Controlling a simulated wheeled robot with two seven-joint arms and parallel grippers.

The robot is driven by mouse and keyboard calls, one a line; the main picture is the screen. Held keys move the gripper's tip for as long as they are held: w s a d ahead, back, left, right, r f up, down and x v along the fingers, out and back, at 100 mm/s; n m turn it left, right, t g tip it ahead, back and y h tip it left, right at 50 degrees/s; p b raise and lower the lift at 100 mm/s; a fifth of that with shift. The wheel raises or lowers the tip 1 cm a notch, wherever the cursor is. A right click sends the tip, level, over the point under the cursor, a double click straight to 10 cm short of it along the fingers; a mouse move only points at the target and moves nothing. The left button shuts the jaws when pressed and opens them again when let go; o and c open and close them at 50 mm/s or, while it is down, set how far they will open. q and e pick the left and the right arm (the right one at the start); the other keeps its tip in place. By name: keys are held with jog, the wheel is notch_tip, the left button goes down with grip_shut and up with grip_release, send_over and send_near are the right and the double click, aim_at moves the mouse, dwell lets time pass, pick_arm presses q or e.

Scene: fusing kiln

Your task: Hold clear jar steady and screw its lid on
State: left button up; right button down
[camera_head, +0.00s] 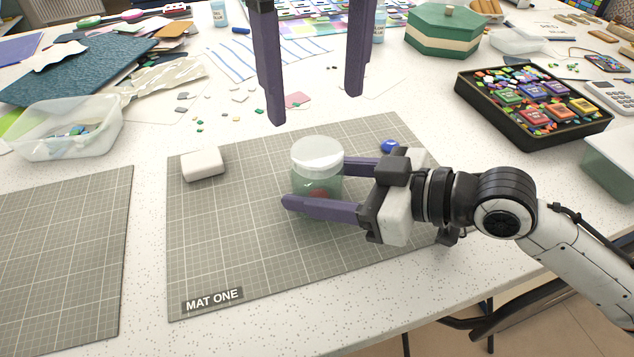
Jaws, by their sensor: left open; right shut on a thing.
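The clear jar (322,186) stands upright on the grey gridded mat marked MAT ONE (235,245), with something red showing inside it. A white lid (317,150) sits on top of the jar and looks level; how far it is threaded cannot be told. My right gripper (316,184) comes in from the right and is shut on the jar's body, one purple finger on the near side and one on the far side. My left gripper (315,108) is open and empty above and behind the jar, its two purple fingers pointing down and apart from the lid.
A white block (203,164) lies left of the jar on the mat, and a small blue object (389,146) lies at its back right. A clear tub (68,128), a black tray of coloured pieces (533,106) and a green hexagonal box (444,32) stand around. Small glass scraps lie behind.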

aim_at(318, 151)
pick_arm(q)
jog(key=shift+n, duration=0.8)
jog(key=shift+f, duration=0.15)
jog(key=shift+f, duration=3.85)
jog(key=c, duration=1.2)
jog(key=shift+o, duration=0.2)
jog(key=m, duration=0.5)
jog(key=shift+o, duration=0.3)
jog(key=m, duration=0.6)
jog(key=shift+m, duration=0.3)
jog(key=m, duration=0.6)
jog(key=shift+m, duration=0.3)
jog(key=m, duration=0.4)
